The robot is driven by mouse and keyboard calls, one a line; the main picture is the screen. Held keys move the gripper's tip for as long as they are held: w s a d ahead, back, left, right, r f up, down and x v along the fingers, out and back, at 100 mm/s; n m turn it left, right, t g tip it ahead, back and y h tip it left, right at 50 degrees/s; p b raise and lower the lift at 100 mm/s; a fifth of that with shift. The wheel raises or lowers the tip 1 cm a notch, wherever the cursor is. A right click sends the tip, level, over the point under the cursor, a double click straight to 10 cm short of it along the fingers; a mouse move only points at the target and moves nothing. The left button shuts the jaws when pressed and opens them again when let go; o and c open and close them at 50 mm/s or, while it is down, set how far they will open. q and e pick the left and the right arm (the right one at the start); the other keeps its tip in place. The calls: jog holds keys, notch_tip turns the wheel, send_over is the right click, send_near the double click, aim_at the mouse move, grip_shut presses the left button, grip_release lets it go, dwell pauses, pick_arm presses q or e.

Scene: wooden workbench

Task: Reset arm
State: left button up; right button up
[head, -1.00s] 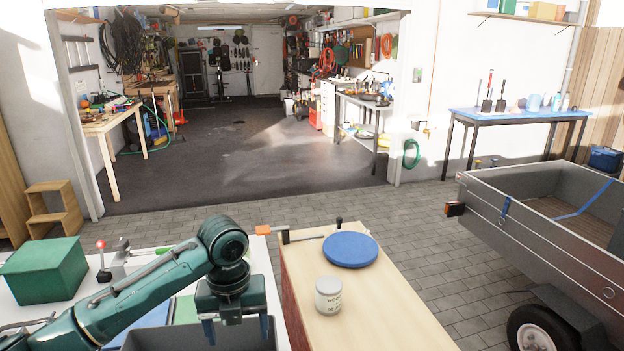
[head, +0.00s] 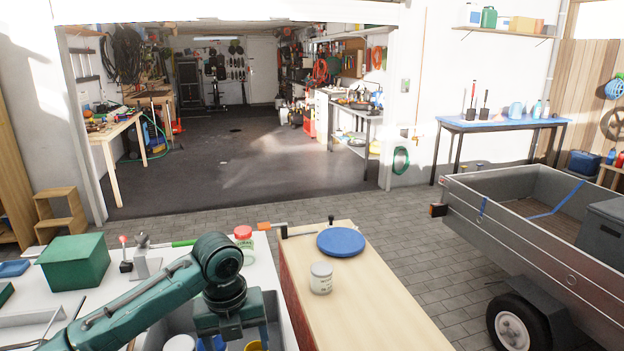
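My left arm comes in from the lower left. Its gripper (head: 232,338) points down over a grey bin (head: 280,318) on the white worktop (head: 100,285). The two blue-tipped fingers stand apart, with nothing seen held between them; the lowest part of the tips is near the frame edge. In the bin, partly hidden by the gripper, are a white-lidded item (head: 180,343) and a yellow item (head: 254,346). My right gripper is not in view.
A wooden bench (head: 375,310) stands right of the bin, with a white jar (head: 320,280), a blue disc (head: 341,242) and a clamp (head: 300,230). A red-lidded jar (head: 243,240) and a green box (head: 75,261) stand on the worktop. A trailer (head: 540,225) is at right.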

pick_arm(q)
jog(key=s+d+f+n+t+h+b, duration=0.1)
jog(key=s+d+f+n+t+h, duration=0.2)
jog(key=f+n, duration=0.45)
jog(key=s+d+f+n+t+h+b, duration=0.1)
jog(key=s+d+f+n+h+b, duration=0.15)
jog(key=d+f+n, duration=0.5)
jog(key=s+a+f+n+t+y+b, duration=0.1)
jog(key=s+a+f+n+t+y, duration=0.1)
jog(key=s+a+f+n+t, duration=0.4)
jog(key=s+a+f+n, duration=0.1)
jog(key=s+a+n, duration=0.4)
jog(key=s+n, duration=0.2)
jog(key=shift+a+n+y, duration=0.35)
jog(key=shift+a+n, duration=0.05)
jog(key=shift+n, duration=0.6)
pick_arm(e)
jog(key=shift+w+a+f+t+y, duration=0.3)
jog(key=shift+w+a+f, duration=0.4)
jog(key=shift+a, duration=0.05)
